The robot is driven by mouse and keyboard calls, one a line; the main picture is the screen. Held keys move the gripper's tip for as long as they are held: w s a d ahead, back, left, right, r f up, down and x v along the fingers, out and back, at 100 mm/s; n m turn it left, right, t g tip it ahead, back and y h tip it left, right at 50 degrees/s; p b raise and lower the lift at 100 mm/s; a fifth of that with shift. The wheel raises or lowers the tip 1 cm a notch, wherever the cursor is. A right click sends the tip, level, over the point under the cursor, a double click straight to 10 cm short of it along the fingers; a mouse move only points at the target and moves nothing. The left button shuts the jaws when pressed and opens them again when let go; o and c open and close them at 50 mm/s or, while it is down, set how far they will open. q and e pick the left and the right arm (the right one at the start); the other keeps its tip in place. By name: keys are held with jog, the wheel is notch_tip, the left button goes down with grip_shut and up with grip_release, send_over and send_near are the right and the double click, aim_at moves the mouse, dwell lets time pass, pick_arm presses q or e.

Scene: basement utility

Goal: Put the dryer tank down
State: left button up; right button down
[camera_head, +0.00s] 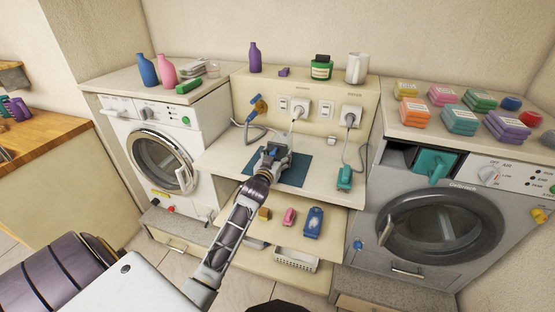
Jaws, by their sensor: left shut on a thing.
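A teal block with a grip (432,166) sits at the upper left of the grey dryer (447,257), beside a dark opening; it looks like the dryer tank. My left gripper (273,157) is well to its left, over a dark teal mat (295,173) on the middle worktop. It is shut on a small blue-grey thing, mostly hidden by the fingers; I cannot tell exactly what it is, or whether it touches the mat. My right gripper is not in view.
Colored boxes stand on the dryer top (408,128). A teal corded device (344,178) stands right of the mat. A white washer (165,155) is left. Cords hang from the wall sockets (300,108). The worktop's right front (322,192) is clear.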

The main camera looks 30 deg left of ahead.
pick_arm(q)
jog(key=shift+f, duration=0.65)
jog(key=shift+f, duration=0.1)
jog(key=o, duration=1.1)
jog(key=shift+s, duration=0.1)
jog(key=shift+v, duration=5.9)
